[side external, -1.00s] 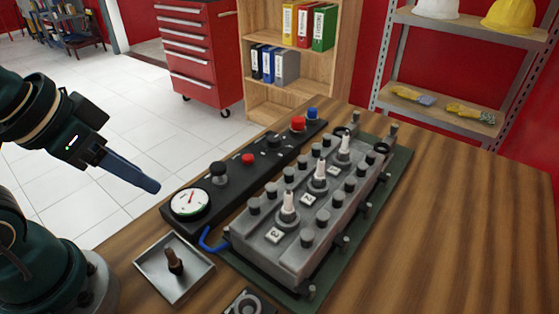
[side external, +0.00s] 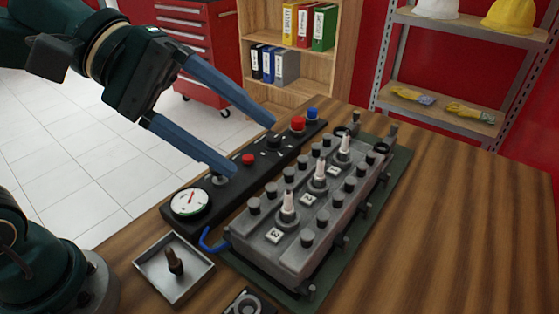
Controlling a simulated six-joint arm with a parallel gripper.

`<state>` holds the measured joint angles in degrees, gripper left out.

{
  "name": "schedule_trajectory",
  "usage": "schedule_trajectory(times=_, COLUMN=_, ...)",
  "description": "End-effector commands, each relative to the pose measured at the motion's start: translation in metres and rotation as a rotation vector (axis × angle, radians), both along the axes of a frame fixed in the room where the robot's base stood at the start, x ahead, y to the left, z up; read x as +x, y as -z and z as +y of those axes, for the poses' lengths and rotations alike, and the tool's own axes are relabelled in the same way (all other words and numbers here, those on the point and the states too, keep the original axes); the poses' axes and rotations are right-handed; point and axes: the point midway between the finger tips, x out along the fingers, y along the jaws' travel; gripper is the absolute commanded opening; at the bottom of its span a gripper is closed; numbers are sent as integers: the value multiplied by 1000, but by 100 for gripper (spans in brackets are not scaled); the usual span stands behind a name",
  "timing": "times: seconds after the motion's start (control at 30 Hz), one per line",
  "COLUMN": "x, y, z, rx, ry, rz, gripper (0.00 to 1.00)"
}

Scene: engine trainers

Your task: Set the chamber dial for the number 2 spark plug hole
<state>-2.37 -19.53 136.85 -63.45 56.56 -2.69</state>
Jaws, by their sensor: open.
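A long black control panel (side external: 228,197) lies beside the grey engine block (side external: 268,254). A black knob (side external: 274,140), which looks like the chamber dial, sits on the panel between two red buttons, with small white marks around it; its setting is too small to read. The number 2 label (side external: 307,199) is on the block's middle section, where a white-topped spark plug (side external: 320,170) stands. My gripper (side external: 253,147) is open and empty, above the panel. One fingertip appears near the dial, the other near the left red button (side external: 248,160). Their height above the panel is unclear.
A round gauge (side external: 190,203) is at the panel's near end. Another red button (side external: 298,123) and a blue button (side external: 312,114) are at its far end. A metal tray (side external: 150,267) holds a small brown-and-black part. The table's right side is clear.

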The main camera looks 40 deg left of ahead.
Motion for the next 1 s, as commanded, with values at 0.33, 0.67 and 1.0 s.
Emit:
schedule_trajectory(times=0.33, x=139, y=-1, z=44, rx=-689, ry=-528, rz=365, gripper=73)
schedule_trajectory(times=0.67, x=212, y=117, z=152, rx=-1046, ry=-1119, rz=583, gripper=73)
schedule_trajectory(times=1.0, x=204, y=189, z=174, rx=-1036, ry=-1286, rz=696, gripper=73)
